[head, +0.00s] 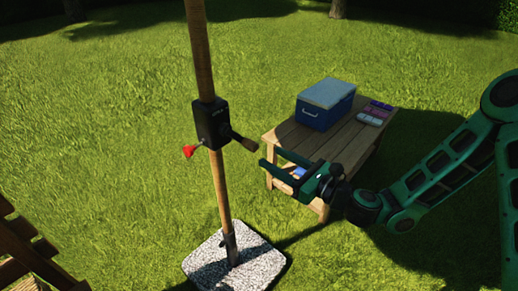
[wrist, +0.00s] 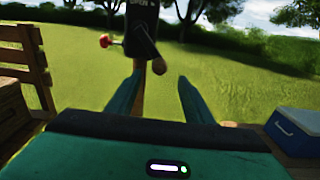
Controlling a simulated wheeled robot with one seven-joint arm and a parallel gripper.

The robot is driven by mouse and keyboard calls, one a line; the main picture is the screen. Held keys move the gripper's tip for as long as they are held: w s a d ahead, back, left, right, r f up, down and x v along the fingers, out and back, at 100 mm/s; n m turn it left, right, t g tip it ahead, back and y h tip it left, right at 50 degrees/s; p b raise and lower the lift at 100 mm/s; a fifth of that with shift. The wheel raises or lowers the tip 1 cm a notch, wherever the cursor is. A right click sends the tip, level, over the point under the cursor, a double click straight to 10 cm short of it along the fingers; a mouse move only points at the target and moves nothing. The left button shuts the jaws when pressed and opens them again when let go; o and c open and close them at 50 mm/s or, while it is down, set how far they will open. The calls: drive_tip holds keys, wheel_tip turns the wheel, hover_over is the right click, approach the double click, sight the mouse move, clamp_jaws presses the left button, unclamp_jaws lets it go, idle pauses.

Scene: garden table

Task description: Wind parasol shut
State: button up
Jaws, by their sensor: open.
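The wooden parasol pole (head: 218,185) stands upright, with a black crank housing (head: 212,122) partway up. A dark crank arm with a brown handle (head: 247,143) sticks out to the right of the housing. A red knob (head: 188,151) is at its lower left. My gripper (head: 269,156) is open and empty, just right of the handle and pointing at it. In the wrist view the handle (wrist: 159,67) appears between and beyond the two fingertips (wrist: 160,80), seemingly untouched. The housing (wrist: 142,18) and red knob (wrist: 105,41) show above. The parasol's canopy is out of view.
The pole stands in a speckled stone base (head: 262,262) on grass. A wooden table (head: 345,150) behind my gripper bears a blue cooler (head: 325,104) and some small packs (head: 375,113). A wooden chair (head: 25,250) is at lower left. Open lawn lies beyond.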

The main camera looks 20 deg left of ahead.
sight(257, 148)
drive_tip(key=shift+x, duration=4.95)
drive_tip(key=c, duration=1.1)
